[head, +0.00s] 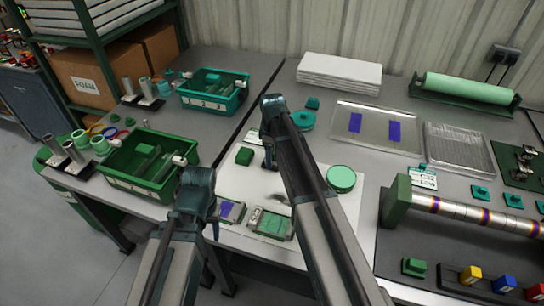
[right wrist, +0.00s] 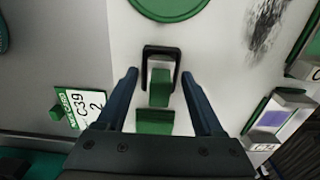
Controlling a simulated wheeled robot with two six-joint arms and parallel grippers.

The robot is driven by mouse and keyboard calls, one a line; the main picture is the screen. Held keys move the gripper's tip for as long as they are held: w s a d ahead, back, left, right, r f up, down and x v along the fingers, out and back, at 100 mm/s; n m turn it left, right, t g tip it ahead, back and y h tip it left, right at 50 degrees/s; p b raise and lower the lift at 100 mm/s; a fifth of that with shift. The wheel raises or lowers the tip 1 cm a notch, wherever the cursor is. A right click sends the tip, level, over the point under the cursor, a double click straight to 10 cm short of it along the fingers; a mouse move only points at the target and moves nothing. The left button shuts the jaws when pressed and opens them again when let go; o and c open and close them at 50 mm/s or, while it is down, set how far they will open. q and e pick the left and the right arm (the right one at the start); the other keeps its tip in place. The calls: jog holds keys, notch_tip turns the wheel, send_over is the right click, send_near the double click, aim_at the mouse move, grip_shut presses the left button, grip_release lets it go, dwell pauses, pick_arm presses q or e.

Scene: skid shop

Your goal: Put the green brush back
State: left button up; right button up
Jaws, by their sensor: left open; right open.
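In the right wrist view a narrow green piece (right wrist: 159,85) lies between my open right fingers, in front of a black frame (right wrist: 163,55). A wider green block (right wrist: 155,122) sits nearer the palm; it also shows in the head view (head: 244,156) on the pale mat. I cannot tell whether these green parts form one brush. My right gripper (right wrist: 161,80) touches neither side visibly; in the head view its arm hides the spot below it. My left gripper (head: 196,185) is open and empty above the bench's front edge, near the green bin.
A green bin (head: 109,173) and a teal bin (head: 196,104) stand at left. A green disc (head: 341,179), a label card (right wrist: 85,110) and two small devices (head: 230,212) (head: 270,223) surround the right gripper. A roller stand (head: 450,212) stands at right.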

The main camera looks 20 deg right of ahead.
notch_tip(320, 180, up, 12)
jog(key=p, duration=1.2)
jog(key=s+a+m, duration=0.2)
jog(key=s+a, duration=0.2)
jog(key=s, duration=0.4)
jog(key=s+a+m, duration=0.3)
jog(key=s+a, duration=0.2)
jog(key=s, duration=0.3)
jog(key=s+a+m+h, duration=0.1)
jog(key=s+a, duration=0.3)
jog(key=s, duration=0.4)
jog(key=shift+a+r+m, duration=0.15)
jog(key=shift+a+m, duration=0.05)
jog(key=shift+m, duration=0.5)
